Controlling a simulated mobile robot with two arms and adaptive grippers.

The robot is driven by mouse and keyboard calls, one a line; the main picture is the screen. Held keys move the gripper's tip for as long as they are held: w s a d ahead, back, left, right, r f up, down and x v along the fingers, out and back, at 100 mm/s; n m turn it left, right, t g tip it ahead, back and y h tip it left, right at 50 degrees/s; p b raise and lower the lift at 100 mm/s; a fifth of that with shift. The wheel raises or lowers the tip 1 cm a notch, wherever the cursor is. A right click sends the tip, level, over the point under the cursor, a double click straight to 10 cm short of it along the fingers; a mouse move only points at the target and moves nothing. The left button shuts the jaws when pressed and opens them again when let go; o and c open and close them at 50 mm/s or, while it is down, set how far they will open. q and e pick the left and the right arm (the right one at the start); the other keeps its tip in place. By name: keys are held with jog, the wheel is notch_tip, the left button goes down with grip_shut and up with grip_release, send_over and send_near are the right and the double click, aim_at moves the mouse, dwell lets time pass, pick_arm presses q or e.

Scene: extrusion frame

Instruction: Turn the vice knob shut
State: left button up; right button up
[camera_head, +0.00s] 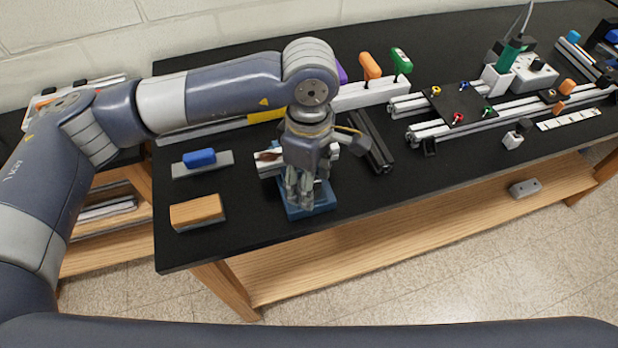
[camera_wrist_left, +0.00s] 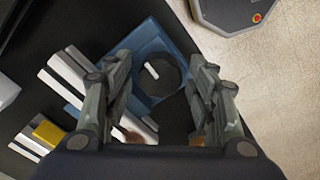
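The blue vice (camera_head: 318,206) stands on the black bench near its front edge, partly hidden under my left gripper. In the left wrist view the vice (camera_wrist_left: 141,42) shows a dark round knob (camera_wrist_left: 168,82) with a short white mark on top. My left gripper (camera_head: 302,203) points down over the vice. In the left wrist view the left gripper (camera_wrist_left: 160,68) is open, with one finger on each side of the knob. I cannot tell whether the fingers touch it. The knob is hidden in the head view. My right gripper is out of view.
A wooden block (camera_head: 196,212) and a blue-handled block (camera_head: 200,158) lie left of the vice. A dark extrusion bar (camera_head: 372,142) lies behind it on the right. Tools with orange (camera_head: 371,66) and green (camera_head: 401,60) handles stand farther back. The bench front right of the vice is clear.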

pick_arm(q)
jog(key=shift+r, duration=0.1)
notch_tip(320, 180, up, 12)
dwell(0.6)
notch_tip(320, 180, down, 12)
jog(key=n+p, duration=0.2)
jog(key=n, duration=0.5)
jog(key=shift+n, duration=0.4)
jog(key=c, duration=1.1)
